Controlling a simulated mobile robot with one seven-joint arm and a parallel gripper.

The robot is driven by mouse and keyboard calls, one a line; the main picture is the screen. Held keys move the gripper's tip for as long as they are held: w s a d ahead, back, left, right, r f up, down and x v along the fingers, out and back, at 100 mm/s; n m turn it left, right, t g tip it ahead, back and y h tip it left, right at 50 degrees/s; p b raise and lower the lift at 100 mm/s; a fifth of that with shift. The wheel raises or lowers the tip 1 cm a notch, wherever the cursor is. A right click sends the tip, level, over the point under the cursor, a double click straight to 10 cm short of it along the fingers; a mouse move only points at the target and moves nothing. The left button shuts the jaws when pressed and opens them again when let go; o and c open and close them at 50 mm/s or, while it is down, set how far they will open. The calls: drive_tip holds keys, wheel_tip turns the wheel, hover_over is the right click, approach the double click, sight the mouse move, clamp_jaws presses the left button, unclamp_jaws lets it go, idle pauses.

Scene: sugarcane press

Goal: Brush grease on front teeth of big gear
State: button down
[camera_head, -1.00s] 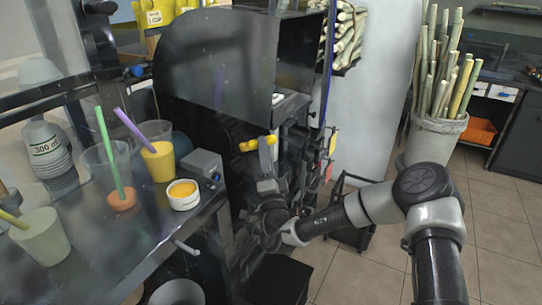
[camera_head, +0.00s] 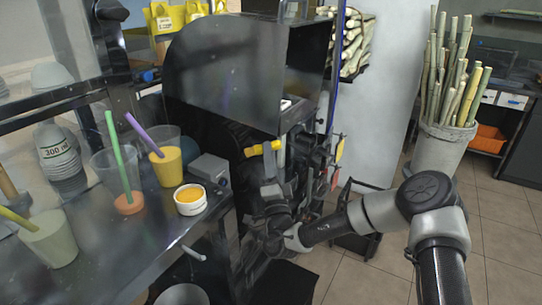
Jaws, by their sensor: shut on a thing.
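My gripper (camera_head: 270,190) is beside the dark press (camera_head: 225,75), near the middle of the picture, and is shut on a slim upright tool, which I take to be the brush (camera_head: 268,168). Its outline is hard to separate from the dark parts behind it. A yellow bar (camera_head: 262,148) shows at its top; I cannot tell whether it belongs to the tool or the press. The big gear and its front teeth cannot be made out in the shadow below the guard. A white tub with orange-yellow content, probably the grease (camera_head: 190,199), stands on the table at left.
A bucket of cane (camera_head: 440,150) stands at right. Tiled floor (camera_head: 500,220) is free at lower right.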

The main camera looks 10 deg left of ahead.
drive_tip(key=shift+w+a, duration=0.15)
drive_tip(key=shift+a, duration=0.25)
drive_tip(key=shift+w+d+r+p, duration=0.15)
drive_tip(key=shift+w+d+p, duration=0.05)
drive_tip(key=shift+w+p, duration=0.4)
drive_tip(key=shift+w+d+p, duration=0.25)
drive_tip(key=shift+w+p, duration=0.05)
drive_tip(key=shift+w, duration=0.45)
drive_tip(key=shift+w+d+p, duration=0.25)
drive_tip(key=shift+w+d, duration=0.05)
drive_tip(key=shift+w, duration=0.45)
drive_tip(key=shift+w+d+p, duration=0.25)
drive_tip(key=shift+w+p, duration=0.05)
drive_tip(key=shift+w, duration=0.45)
drive_tip(key=shift+p, duration=0.4)
drive_tip(key=shift+s+a, duration=0.1)
